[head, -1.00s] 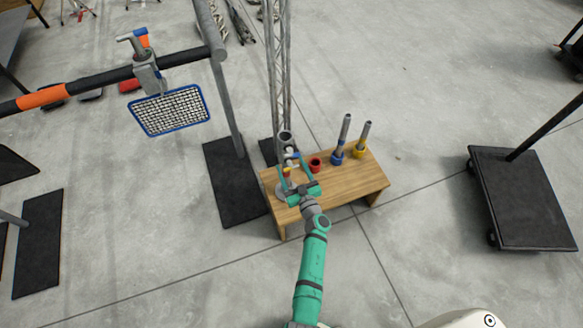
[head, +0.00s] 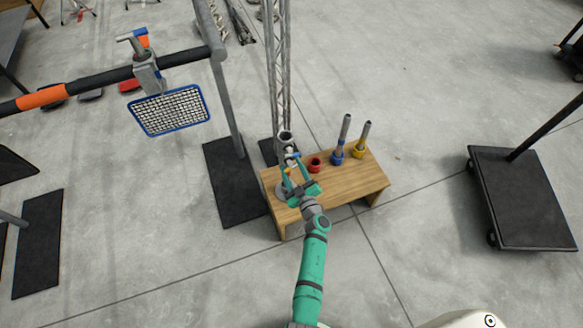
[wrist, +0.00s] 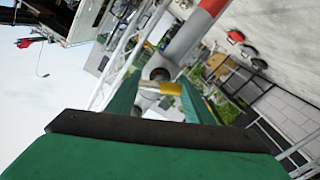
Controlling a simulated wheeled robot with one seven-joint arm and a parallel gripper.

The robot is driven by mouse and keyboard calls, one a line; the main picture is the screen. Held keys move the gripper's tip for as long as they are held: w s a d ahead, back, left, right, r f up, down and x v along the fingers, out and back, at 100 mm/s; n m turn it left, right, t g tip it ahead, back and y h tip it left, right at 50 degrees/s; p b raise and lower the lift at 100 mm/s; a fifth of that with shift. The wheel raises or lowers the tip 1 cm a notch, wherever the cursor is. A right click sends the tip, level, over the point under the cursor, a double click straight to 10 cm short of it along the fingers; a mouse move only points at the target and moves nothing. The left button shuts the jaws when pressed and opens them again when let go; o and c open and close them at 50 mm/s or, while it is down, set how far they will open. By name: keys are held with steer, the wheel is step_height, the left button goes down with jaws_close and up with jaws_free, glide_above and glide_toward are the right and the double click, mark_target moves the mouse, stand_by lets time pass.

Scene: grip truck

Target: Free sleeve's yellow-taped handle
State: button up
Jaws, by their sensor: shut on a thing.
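The grey sleeve (head: 285,137) stands upright at the left end of the wooden bench (head: 340,187), above a round grey base. In the wrist view its open round end (wrist: 158,68) faces me. The yellow-taped handle (wrist: 172,88) lies between my green fingers there; in the head view my fingers mostly hide it. My gripper (head: 294,167) is shut on this handle; it also shows in the wrist view (wrist: 160,98). A small blue-taped part (head: 296,155) sits close beside the fingertips.
A red ring (head: 315,165), a blue-collared post (head: 338,157) and a yellow-collared post (head: 360,152) stand right of the gripper. A lattice mast (head: 279,70) rises behind the sleeve. At left, a bar (head: 100,78) carries a clamp and a mesh-fronted lamp (head: 170,110).

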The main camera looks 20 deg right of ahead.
steer(key=n, duration=0.2)
steer(key=shift+a+n, duration=0.15)
steer(key=shift+n, duration=1.55)
steer(key=shift+s, duration=0.1)
steer(key=o, duration=1.1)
steer(key=shift+c, duration=0.2)
steer(key=s, duration=1)
steer(key=shift+s+d, duration=0.35)
